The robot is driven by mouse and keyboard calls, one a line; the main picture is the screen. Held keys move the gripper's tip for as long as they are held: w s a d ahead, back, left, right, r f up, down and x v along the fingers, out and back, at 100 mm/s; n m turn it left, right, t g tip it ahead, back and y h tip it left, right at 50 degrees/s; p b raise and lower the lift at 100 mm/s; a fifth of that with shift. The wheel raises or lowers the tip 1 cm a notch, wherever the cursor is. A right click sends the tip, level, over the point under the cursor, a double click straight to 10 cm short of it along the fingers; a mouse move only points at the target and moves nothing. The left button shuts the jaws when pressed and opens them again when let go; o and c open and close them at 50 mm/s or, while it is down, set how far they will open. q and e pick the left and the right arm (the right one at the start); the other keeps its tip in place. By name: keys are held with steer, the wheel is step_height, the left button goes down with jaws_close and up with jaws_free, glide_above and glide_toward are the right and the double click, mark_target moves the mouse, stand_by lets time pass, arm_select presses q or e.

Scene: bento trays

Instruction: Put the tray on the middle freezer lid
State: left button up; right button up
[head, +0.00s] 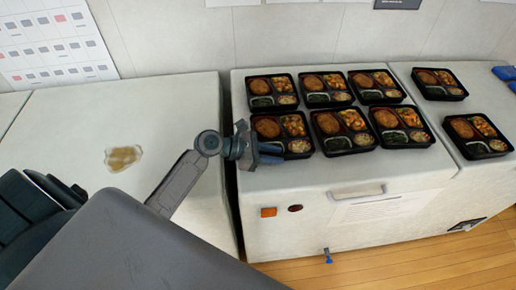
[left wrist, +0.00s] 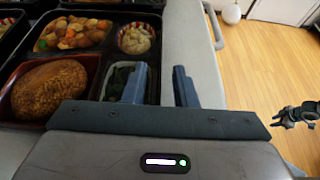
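Several black bento trays with a brown cutlet, orange vegetables, greens and a pale side stand in two rows on the middle freezer lid (head: 345,172). My left gripper (head: 268,154) is at the front-left tray (head: 301,155), covering part of its front edge. In the left wrist view, the fingers (left wrist: 159,87) are apart. One finger is over the greens compartment of the tray (left wrist: 108,55), the other outside its edge, over the white lid. I cannot tell whether they touch the wall. What looks like my right gripper (left wrist: 296,114) shows small over the floor, its jaw state unclear.
The left freezer lid (head: 75,118) holds only a yellowish-brown stain (head: 123,158). The right freezer lid carries two trays, a rear one (head: 438,97) and a front one (head: 480,155), with blue items (head: 505,74) at the far right. A narrow gap separates left and middle freezers.

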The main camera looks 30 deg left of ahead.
arm_select(q)
steer(key=b+v, duration=0.1)
steer(key=v, duration=0.9)
steer(key=shift+f+b, duration=0.1)
steer(key=shift+b, duration=0.25)
steer(key=shift+v, duration=0.9)
steer(key=shift+d, duration=0.1)
